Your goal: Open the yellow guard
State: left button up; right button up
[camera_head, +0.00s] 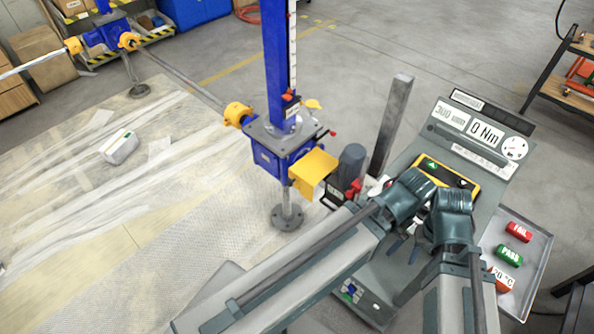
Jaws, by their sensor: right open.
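The yellow guard (314,168) is a bent plate on the right side of the blue screw jack's gearbox (272,160). It slopes out over the space between the gearbox and a dark grey cylinder (352,160). What lies under it is hidden. My right gripper (405,250) shows as dark fingers, partly hidden between my arms, low in front of the console and apart from the guard. It is open and I see nothing in it. My left arm reaches in from the lower left. Its fingers cannot be made out.
A console (485,125) with a 0 Nm readout and a yellow-framed panel (446,180) stands right of the jack. A grey post (390,120) rises behind the cylinder. A tray (537,265) holds red, green and orange labelled pieces. Floor left of the jack is mostly clear.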

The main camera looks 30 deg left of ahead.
aim_at(309, 171)
jog(key=u, duration=1.1)
